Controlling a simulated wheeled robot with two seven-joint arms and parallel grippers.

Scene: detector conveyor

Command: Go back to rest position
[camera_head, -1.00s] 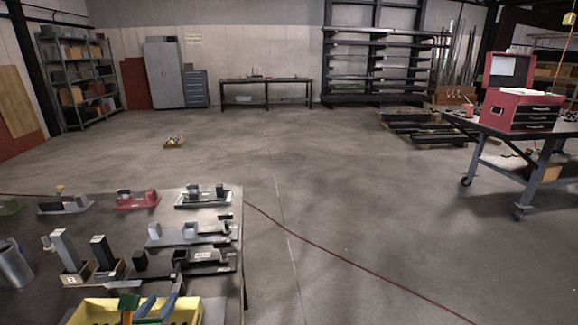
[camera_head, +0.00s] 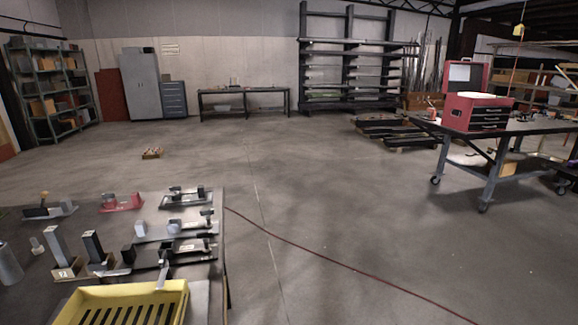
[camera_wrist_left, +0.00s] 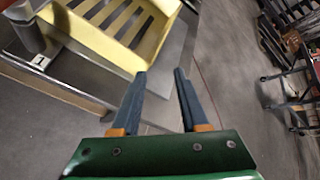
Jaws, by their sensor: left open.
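My left gripper (camera_wrist_left: 160,95) shows in the left wrist view with its two dark blue fingers apart and nothing between them. In the head view neither of my grippers shows. There the yellow tray (camera_head: 170,290) stands at the table's front edge, and its visible slots look empty.
The work table (camera_head: 222,235) at lower left holds several fixtures, upright blocks and a grey cylinder (camera_head: 9,265). A red toolbox (camera_head: 477,112) stands on a wheeled table at right.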

